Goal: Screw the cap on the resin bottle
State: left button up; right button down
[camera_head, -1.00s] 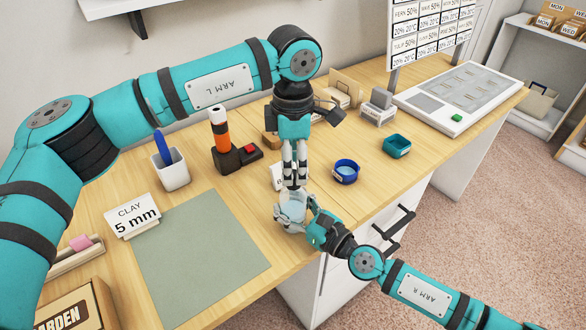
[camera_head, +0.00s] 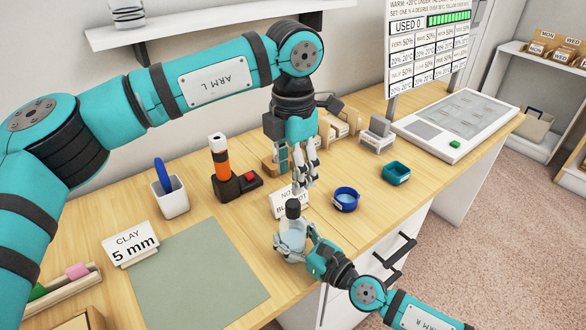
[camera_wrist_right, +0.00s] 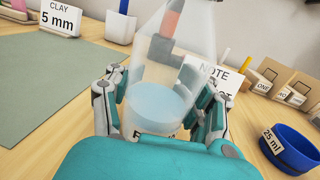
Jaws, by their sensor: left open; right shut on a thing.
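The resin bottle (camera_head: 291,229) is clear and stands upright at the table's front edge. It also shows in the right wrist view (camera_wrist_right: 172,60), with pale blue liquid in its lower part. My right gripper (camera_head: 292,243) is shut around its body, with a finger on each side in the wrist view (camera_wrist_right: 162,108). The dark cap (camera_head: 293,208) sits upright on top of the bottle neck; how tightly it is seated cannot be told. My left gripper (camera_head: 304,182) is open and empty just above the cap, apart from it. The cap is outside the wrist view.
A blue dish (camera_head: 345,200) and a teal dish (camera_head: 396,173) stand to the right. A note card (camera_head: 287,203) is behind the bottle. An orange tool on a dark stand (camera_head: 226,180), a pen cup (camera_head: 172,201) and a grey-green mat (camera_head: 195,265) lie left.

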aim_at(293, 203)
dwell(0.3)
pick_arm(q)
jog(key=shift+f, duration=4)
grip_shut()
jog(key=shift+o, duration=0.7)
grip_release()
notch_tip(293, 203, up, 12)
